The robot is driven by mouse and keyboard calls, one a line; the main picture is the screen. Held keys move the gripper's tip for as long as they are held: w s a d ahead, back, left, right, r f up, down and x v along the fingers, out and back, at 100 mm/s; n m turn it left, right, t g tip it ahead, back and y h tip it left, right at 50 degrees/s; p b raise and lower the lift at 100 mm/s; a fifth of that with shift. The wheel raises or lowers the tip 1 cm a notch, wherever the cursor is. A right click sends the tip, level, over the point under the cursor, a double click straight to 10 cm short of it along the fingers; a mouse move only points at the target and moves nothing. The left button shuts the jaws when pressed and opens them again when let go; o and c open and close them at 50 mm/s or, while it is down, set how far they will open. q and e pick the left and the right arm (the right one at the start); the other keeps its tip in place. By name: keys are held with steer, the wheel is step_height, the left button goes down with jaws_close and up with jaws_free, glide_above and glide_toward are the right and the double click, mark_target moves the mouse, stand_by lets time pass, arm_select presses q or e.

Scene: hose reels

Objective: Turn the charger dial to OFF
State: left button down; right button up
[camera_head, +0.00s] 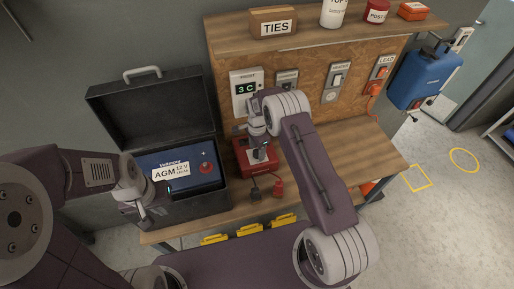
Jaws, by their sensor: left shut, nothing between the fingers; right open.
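The red charger (242,159) sits on the wooden bench, left of its middle. My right gripper (259,153) is open over the charger's top, pointing down at it. The gripper and wrist cover much of the charger's face, so the dial and its setting cannot be made out. Whether the fingers touch the dial cannot be told. My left gripper (162,205) is shut and empty, in front of the blue battery (190,174) labelled AGM 12 V.
The battery sits in an open black case (215,193). A black and a red clamp (278,188) lie in front of the charger. Wall panels (334,83) stand behind. Yellow pieces (249,229) line the bench's front edge. The bench's right part (372,155) is clear.

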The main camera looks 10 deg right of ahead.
steer(key=shift+f, duration=0.3)
steer(key=shift+w+d, duration=0.1)
jaws_close()
